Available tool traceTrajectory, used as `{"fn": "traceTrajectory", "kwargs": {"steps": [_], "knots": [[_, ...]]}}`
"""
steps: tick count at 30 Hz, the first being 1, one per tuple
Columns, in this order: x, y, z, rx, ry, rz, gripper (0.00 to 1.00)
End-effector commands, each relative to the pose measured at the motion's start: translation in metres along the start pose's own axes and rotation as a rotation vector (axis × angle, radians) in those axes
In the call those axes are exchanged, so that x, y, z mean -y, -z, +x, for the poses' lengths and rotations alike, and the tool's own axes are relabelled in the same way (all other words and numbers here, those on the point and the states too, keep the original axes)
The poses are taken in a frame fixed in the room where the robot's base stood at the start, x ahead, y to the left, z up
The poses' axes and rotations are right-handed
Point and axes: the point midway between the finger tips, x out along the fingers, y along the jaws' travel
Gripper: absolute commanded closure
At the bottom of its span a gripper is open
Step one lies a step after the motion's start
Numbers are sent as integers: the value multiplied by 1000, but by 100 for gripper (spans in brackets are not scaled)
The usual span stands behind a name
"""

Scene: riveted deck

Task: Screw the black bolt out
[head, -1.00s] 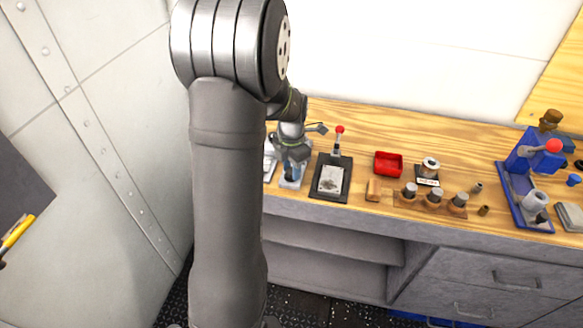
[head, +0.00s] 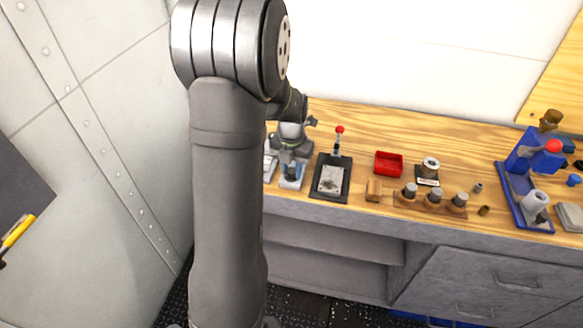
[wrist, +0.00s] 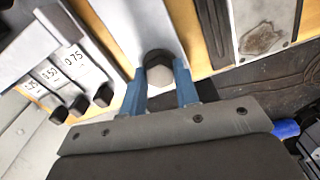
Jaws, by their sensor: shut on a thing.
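The black bolt (wrist: 157,56) has a dark hex head and a pale round face. It sits at the end of a light grey block (wrist: 135,22) in the wrist view. My gripper (wrist: 160,77) has blue fingers, one on each side of the bolt head, and is shut on it. In the head view my gripper (head: 291,168) points down over the left part of the wooden bench, and the bolt is too small and covered to make out there.
Left of the block, in the wrist view, grey strips labelled 0.75 (wrist: 73,57) and similar end in black knobs (wrist: 103,95). Right of it is a black-framed plate (head: 331,180) with a red-knobbed lever (head: 339,130). A red tray (head: 388,163) stands further right.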

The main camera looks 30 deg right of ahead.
Motion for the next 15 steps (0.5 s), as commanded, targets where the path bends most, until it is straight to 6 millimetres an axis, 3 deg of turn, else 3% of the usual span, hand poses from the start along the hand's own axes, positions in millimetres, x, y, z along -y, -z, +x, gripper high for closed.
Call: {"fn": "traceTrajectory", "kwargs": {"steps": [8, 9, 12, 15], "knots": [[1, 2, 3, -8, 2, 0, 95], [1, 2, 3, -8, 2, 0, 68], [0, 2, 2, -6, 2, 0, 50], [0, 1, 2, -4, 1, 1, 50]]}}
